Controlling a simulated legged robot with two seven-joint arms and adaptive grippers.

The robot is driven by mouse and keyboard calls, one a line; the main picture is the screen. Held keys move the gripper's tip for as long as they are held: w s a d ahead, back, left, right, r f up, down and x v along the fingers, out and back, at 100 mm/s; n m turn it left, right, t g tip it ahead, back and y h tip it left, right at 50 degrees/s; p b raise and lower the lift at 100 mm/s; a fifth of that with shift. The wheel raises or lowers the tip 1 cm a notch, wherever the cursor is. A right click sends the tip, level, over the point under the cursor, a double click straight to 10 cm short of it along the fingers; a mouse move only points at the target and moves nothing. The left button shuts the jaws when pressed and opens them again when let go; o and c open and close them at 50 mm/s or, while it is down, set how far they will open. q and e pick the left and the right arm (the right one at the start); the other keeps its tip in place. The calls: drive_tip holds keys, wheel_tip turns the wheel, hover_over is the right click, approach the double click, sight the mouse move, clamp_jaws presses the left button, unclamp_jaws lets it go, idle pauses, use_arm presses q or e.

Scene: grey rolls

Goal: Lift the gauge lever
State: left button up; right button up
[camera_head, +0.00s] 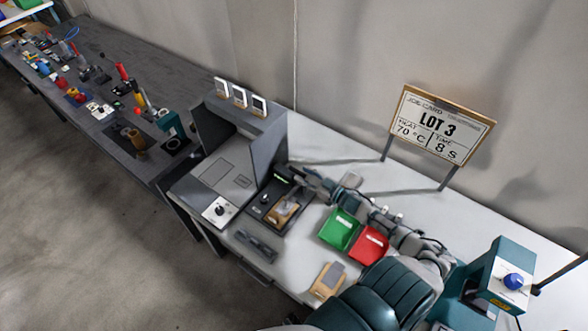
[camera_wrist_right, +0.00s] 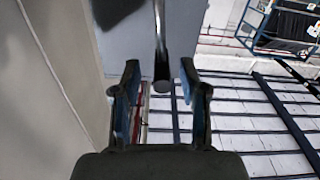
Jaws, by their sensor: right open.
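The gauge appears to be the dark unit (camera_head: 264,200) with a small green display, standing on the white bench beside the grey cabinet. My right gripper (camera_head: 296,172) is at its upper right side, with the arm stretched across the bench. In the right wrist view my right gripper (camera_wrist_right: 160,78) is open. A dark rod with a rounded end, apparently the gauge lever (camera_wrist_right: 162,68), reaches down from the top between its two blue-padded fingers. Gaps show on both sides of the rod, so the fingers are not closed on it. My left gripper is not in view.
A green bin (camera_head: 340,229) and a red bin (camera_head: 368,244) stand on the bench below my right arm. A grey cabinet (camera_head: 222,165) stands left of the gauge. A teal machine (camera_head: 502,275) is at the right.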

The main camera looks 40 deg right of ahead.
drive_tip(key=x, duration=0.5)
drive_tip(key=shift+w+a, duration=0.1)
clamp_jaws()
